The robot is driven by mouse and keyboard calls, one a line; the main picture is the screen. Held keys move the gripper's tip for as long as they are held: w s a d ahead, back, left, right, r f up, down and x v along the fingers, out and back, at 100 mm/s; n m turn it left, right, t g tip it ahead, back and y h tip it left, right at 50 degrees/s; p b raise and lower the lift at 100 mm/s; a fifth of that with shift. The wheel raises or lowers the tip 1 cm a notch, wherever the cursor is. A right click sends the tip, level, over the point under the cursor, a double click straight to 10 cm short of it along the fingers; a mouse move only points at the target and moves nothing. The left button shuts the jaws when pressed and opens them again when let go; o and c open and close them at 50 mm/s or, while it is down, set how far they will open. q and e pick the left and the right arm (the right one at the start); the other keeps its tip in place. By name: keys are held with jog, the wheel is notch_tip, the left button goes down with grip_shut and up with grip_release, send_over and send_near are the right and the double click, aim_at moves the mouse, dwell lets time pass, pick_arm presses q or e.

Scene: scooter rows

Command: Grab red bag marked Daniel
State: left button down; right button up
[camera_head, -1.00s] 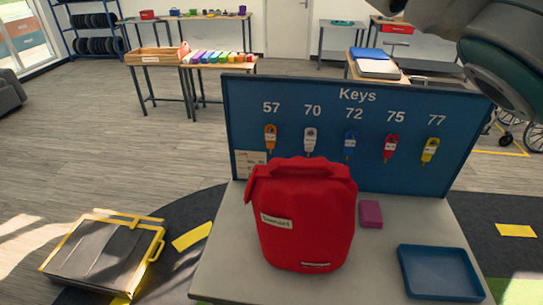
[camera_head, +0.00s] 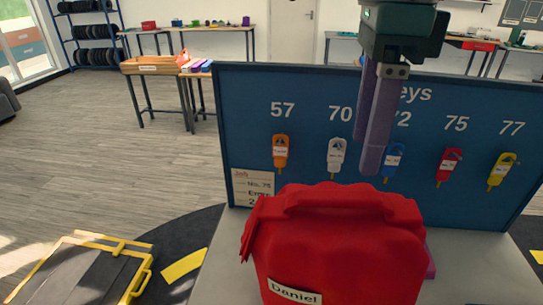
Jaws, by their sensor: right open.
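A red bag (camera_head: 345,245) with a rolled top stands upright on a grey table (camera_head: 475,265). A white label (camera_head: 295,292) on its front reads "Daniel". The bag's bottom is cut off by the lower edge of the view. My right gripper (camera_head: 370,160) comes in from the top, pointing down, with its fingertips above the bag's top in the picture and apart from it. It is open and empty, though its fingers overlap from this angle. My left gripper is not in view.
A blue "Keys" board (camera_head: 250,115) stands behind the bag, with several numbered key tags, including an orange one (camera_head: 280,152). A purple block (camera_head: 431,262) is partly hidden by the bag. A black and yellow case (camera_head: 85,268) lies on the floor at left.

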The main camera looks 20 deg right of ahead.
aim_at(354, 195)
jog(key=shift+f, duration=0.75)
notch_tip(354, 195, down, 5)
jog(key=p, duration=0.3)
jog(key=shift+s+d+r, duration=0.1)
jog(key=shift+d+r, duration=0.05)
jog(key=shift+r, duration=0.05)
jog(key=shift+f, duration=0.4)
jog(key=shift+c, duration=0.4)
jog(key=c, duration=0.9)
grip_shut()
jog(key=shift+r, duration=0.1)
